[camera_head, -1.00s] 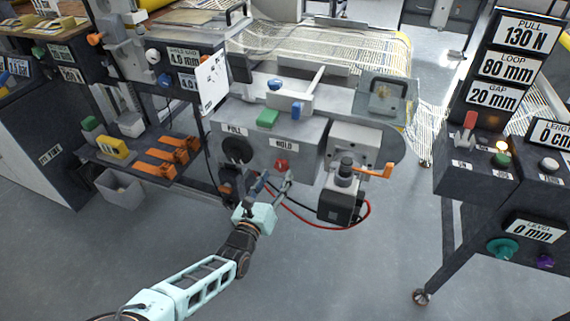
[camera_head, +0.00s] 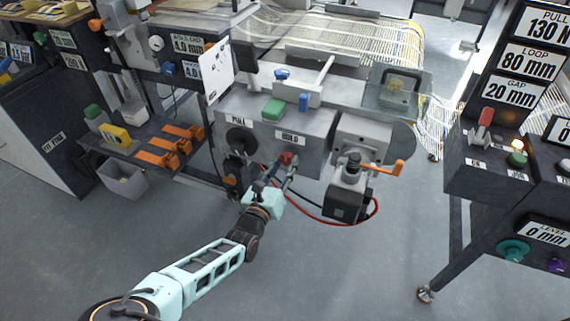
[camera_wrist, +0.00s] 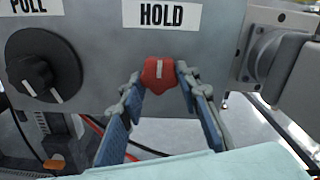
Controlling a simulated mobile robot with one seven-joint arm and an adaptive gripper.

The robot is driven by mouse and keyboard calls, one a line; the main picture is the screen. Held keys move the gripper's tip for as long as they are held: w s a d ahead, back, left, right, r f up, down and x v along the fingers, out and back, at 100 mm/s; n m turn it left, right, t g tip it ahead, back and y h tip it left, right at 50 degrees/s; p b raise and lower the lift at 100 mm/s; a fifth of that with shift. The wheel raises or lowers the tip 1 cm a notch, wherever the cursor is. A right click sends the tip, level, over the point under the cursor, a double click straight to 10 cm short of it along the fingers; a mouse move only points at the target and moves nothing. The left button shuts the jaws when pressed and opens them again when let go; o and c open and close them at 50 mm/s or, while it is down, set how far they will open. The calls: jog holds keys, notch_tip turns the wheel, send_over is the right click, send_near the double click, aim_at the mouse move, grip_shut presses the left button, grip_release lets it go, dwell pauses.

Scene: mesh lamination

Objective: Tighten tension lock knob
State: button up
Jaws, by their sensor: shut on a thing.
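The red knob (camera_wrist: 160,75) sits on the grey machine panel just under the HOLD label (camera_wrist: 161,14); a white mark on its face stands upright. It also shows in the head view (camera_head: 286,159). My gripper (camera_wrist: 161,84) is shut on the red knob, with one finger on each side of it. In the head view my gripper (camera_head: 281,174) reaches up to the panel from below, and its fingers partly cover the knob's lower part. The HOLD label also shows in the head view (camera_head: 290,136).
A black PULL knob (camera_wrist: 43,67) is left of the red one. A motor with an orange crank (camera_head: 388,167) juts out at right, and a red cable (camera_head: 374,213) hangs below. A dark shelf with orange clamps (camera_head: 165,155) stands at left. The floor below is clear.

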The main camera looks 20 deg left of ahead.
jog(key=shift+c, duration=1)
jog(key=shift+r+m+p, duration=0.1)
jog(key=shift+m+p, duration=0.3)
jog(key=shift+r+m+p, duration=0.1)
jog(key=shift+m+p, duration=0.8)
jog(key=shift+p, duration=0.1)
jog(key=m+p, duration=0.4)
jog(key=m, duration=0.2)
jog(key=shift+w+a, duration=0.1)
jog(key=shift+a, duration=0.05)
jog(key=m+p, duration=0.1)
jog(key=m, duration=0.3)
jog(key=shift+m+p, duration=0.3)
jog(key=shift+m, duration=0.1)
jog(key=shift+a+m+p, duration=0.15)
jog(key=shift+m+p, duration=0.3)
jog(key=shift+m, duration=1.85)
